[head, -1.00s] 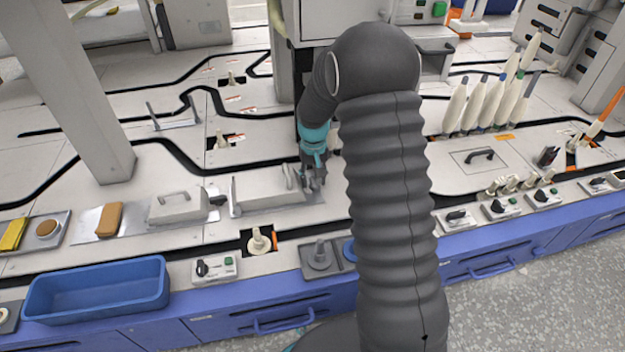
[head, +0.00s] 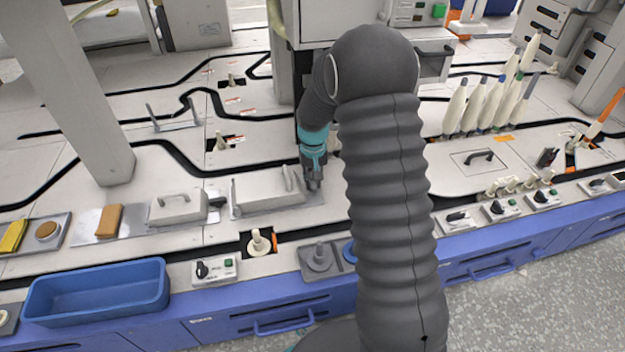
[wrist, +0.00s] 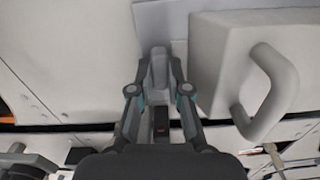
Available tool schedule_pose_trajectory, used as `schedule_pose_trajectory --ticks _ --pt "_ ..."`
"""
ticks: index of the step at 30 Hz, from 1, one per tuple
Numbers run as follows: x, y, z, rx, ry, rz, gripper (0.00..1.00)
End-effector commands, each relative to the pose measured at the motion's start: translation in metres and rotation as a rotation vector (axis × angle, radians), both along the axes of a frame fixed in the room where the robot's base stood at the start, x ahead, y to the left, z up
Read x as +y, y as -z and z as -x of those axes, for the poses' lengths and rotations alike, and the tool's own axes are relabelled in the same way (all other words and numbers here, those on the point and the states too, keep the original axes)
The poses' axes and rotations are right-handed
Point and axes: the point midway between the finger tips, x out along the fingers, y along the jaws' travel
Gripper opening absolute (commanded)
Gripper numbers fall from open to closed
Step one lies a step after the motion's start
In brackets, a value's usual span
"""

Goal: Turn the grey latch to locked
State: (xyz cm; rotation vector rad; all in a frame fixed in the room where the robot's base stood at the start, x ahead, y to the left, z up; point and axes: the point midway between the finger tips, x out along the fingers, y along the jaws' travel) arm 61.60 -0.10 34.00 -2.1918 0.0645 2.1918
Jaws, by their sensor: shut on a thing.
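The grey latch (wrist: 158,62) shows in the wrist view as a small upright grey piece between my fingertips. My gripper (wrist: 159,78) is shut on it from both sides. In the head view my gripper (head: 314,186) points down at the right end of the pale box with a handle (head: 268,189), over a grey plate (head: 308,198). The latch is hidden behind the fingers there, and its turn angle is hard to tell. In the wrist view the box (wrist: 215,60) stands just right of my fingers, with its thick grey handle (wrist: 272,90).
A second pale lidded box (head: 177,206) stands to the left. A blue bin (head: 97,292) sits at the front left. A peg on a grey square (head: 319,258) and a small switch box (head: 215,269) lie along the front edge. Tall pale bobbins (head: 490,100) stand at the right.

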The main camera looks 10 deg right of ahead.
Motion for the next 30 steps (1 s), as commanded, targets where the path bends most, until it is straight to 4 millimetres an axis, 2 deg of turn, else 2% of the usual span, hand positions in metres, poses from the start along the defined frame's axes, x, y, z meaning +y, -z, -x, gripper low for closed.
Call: schedule_pose_trajectory --ticks 8,30 --pt "0.0004 -0.0008 0.0002 0.001 0.192 -0.001 0.0" --pt "-0.0001 -0.0006 0.0 0.001 0.895 -0.001 0.0"
